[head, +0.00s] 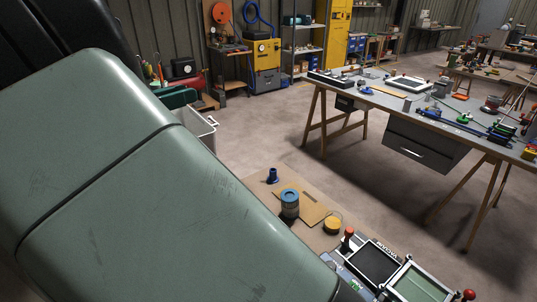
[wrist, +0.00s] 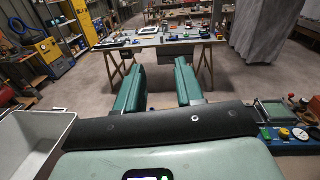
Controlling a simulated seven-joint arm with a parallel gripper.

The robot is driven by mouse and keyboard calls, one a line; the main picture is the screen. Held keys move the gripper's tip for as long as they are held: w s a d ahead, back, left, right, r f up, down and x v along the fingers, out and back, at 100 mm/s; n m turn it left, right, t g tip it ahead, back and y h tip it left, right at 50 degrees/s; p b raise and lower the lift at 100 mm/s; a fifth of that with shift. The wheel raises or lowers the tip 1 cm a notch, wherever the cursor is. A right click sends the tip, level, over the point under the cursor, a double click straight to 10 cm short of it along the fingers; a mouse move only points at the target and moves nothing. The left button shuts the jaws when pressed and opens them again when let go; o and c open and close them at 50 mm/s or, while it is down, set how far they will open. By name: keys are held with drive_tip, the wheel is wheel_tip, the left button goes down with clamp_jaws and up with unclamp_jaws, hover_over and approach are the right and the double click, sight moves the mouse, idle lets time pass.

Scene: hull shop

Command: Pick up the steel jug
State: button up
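I cannot make out the steel jug for certain in either view. A small grey cylinder (head: 407,104) stands near the front edge of the trestle workbench (head: 385,98) in the head view; it is too small to tell whether it is the jug. My gripper (wrist: 158,88) shows in the wrist view as two green fingers spread wide apart. Nothing is between them except the view of the floor and the workbench beyond. The fingers are well short of the workbench and touch nothing. In the head view my green arm covers the left side, and my gripper does not show.
A near brown surface (head: 255,188) holds a blue-grey tin (head: 290,204), a yellow-filled tub (head: 333,224) and a small blue piece (head: 272,176). A device with red knobs (head: 374,262) adjoins it. A grey bin (wrist: 37,140) is at left. Open floor (head: 245,130) lies before the workbench.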

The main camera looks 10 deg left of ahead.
wheel_tip(320, 180, down, 39)
drive_tip(key=shift+d+f, duration=0.1)
drive_tip(key=shift+f, duration=0.1)
drive_tip(key=x, duration=0.5)
drive_tip(key=shift+w+d, duration=0.2)
drive_tip(key=shift+w, duration=0.1)
drive_tip(key=x, duration=0.5)
drive_tip(key=shift+s+d+f, duration=0.15)
drive_tip(key=shift+d+f, duration=0.05)
clamp_jaws()
